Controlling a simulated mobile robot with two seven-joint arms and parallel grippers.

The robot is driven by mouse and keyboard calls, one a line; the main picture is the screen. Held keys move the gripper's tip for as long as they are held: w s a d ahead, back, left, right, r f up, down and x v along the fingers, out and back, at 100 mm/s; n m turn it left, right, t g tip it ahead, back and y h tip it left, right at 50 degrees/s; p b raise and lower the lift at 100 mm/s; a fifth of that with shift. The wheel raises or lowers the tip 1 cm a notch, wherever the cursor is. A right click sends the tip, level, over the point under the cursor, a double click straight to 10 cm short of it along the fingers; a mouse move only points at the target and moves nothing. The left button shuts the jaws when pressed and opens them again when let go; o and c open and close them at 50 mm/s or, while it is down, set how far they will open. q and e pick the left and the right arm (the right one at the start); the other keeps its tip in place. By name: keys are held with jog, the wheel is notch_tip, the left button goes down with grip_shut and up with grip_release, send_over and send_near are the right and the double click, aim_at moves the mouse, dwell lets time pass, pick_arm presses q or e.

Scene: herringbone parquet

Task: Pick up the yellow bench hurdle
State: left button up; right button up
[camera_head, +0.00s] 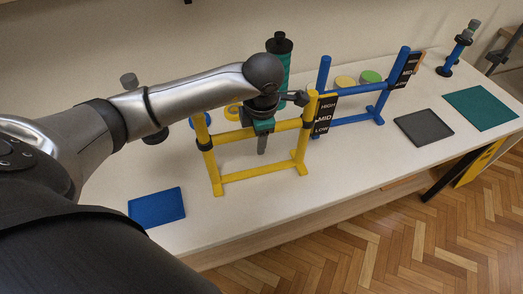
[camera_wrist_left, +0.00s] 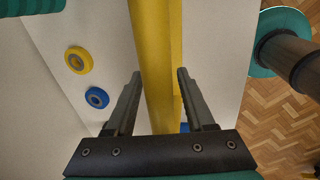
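The yellow bench hurdle (camera_head: 256,172) stands upright on the white bench in the head view, with two posts, a crossbar and a lower bar. My left gripper (camera_head: 262,143) reaches down over its crossbar from above; the arm hides part of the hurdle. In the left wrist view the yellow bar (camera_wrist_left: 157,50) runs between the two fingers of the left gripper (camera_wrist_left: 158,76). The fingers are apart, with a gap showing beside the bar, so it looks open around the bar. My right gripper is not in view.
A blue hurdle (camera_head: 352,119) with a HIGH/MID/LOW sign (camera_head: 404,70) stands right of the yellow one. A teal cylinder (camera_head: 286,72) is behind. Blue (camera_head: 157,207), grey (camera_head: 424,128) and teal (camera_head: 480,108) mats lie on the bench. Bench room is clear in front of the hurdle.

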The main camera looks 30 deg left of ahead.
pick_arm(q)
grip_shut()
dwell(1.1)
